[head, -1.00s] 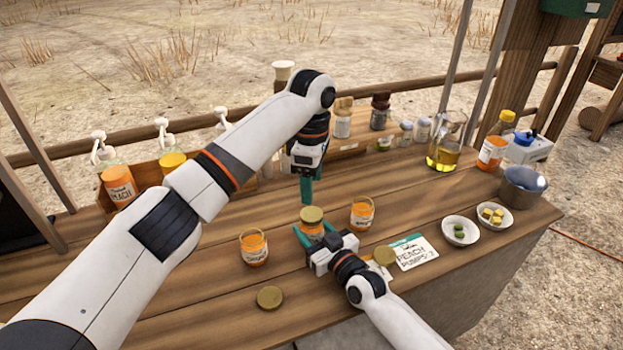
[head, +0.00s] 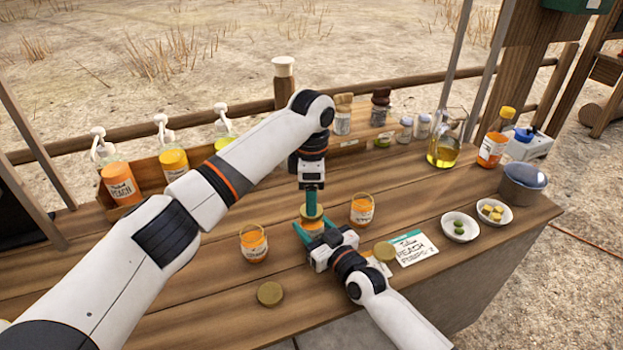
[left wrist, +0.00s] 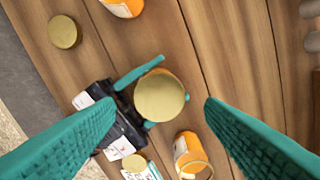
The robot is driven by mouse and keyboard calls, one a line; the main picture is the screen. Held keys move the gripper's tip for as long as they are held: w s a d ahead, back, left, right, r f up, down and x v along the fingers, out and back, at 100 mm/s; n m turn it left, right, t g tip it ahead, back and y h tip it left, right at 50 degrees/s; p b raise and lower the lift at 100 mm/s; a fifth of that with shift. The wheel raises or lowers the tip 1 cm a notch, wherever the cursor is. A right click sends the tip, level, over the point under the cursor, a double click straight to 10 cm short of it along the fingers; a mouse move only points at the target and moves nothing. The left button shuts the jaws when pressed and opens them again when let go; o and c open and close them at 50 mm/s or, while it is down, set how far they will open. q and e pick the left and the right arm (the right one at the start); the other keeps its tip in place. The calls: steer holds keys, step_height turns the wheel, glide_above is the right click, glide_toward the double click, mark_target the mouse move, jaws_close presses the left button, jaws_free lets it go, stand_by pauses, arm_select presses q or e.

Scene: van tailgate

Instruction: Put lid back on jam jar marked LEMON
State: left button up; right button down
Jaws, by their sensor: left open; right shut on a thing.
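Three small orange jam jars are on the table. The middle jar (head: 312,226) has a gold lid (head: 311,213) on or at its mouth; whether it is seated is unclear. My right gripper (head: 316,230) is shut on this jar. My left gripper (head: 311,203) is open, pointing down right above the lid; in the left wrist view the lid (left wrist: 159,95) sits between its fingers, apart from both. The left jar (head: 254,245) and right jar (head: 361,210) look lidless. Their label words are too small to read. Loose gold lids lie front left (head: 270,293) and right (head: 384,251).
A card reading PEACH (head: 413,250) lies right of my right gripper. Two small white bowls (head: 460,227) (head: 494,212) and a metal pot (head: 523,185) stand at the right. Pump bottles (head: 121,183), a wooden rack and an oil jug (head: 445,148) line the back.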

arm_select(q)
steer(key=shift+f, duration=1.8)
